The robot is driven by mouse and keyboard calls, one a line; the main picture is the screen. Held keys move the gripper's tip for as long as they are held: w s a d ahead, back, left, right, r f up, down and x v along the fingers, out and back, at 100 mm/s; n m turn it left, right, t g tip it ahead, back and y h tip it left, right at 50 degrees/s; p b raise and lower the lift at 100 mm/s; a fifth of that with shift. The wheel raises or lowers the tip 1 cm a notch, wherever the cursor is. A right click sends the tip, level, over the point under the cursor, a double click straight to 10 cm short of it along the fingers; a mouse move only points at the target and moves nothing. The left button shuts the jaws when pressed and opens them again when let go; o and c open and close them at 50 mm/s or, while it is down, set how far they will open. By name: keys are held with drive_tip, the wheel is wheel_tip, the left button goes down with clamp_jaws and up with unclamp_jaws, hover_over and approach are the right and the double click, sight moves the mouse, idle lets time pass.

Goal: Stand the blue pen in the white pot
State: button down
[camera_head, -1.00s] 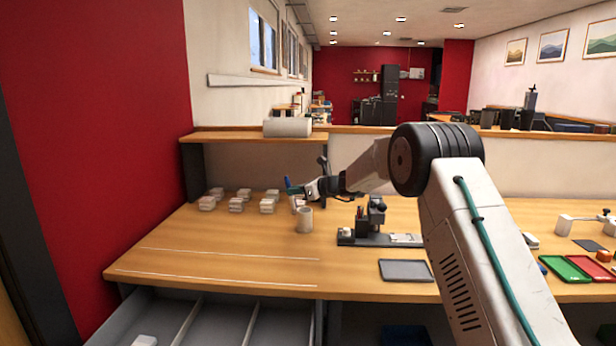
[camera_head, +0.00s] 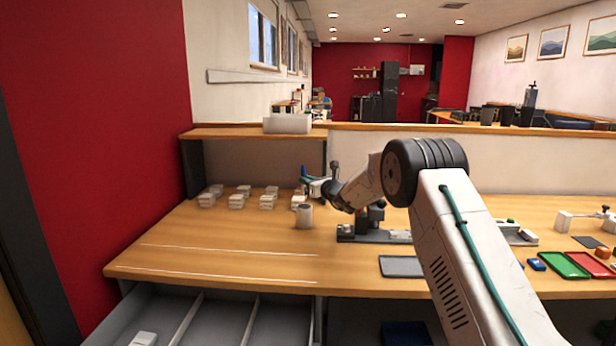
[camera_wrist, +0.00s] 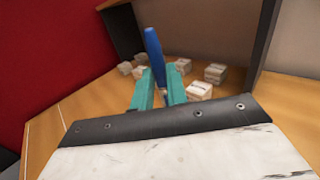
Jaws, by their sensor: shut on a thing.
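The blue pen (camera_wrist: 154,55) is held between the teal fingers of my gripper (camera_wrist: 157,92) in the wrist view, its upper part rising above them. In the head view the pen (camera_head: 304,173) shows small at the tip of my gripper (camera_head: 312,185), above the table. The white pot (camera_head: 304,216) stands upright on the table just below and slightly left of my gripper, apart from it. The pen's lower end cannot be made out clearly. The pot does not show in the wrist view.
Several small white boxes (camera_head: 237,201) stand left of the pot, and also show in the wrist view (camera_wrist: 215,73). A dark fixture (camera_head: 375,233) stands right of the pot. A grey tray (camera_head: 402,266) lies in front. The front left of the table is clear above an open drawer (camera_head: 215,325).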

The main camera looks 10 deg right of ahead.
drive_tip(key=shift+f, duration=4.6)
drive_tip(key=c, duration=1.3)
unclamp_jaws()
drive_tip(key=shift+v, duration=3.9)
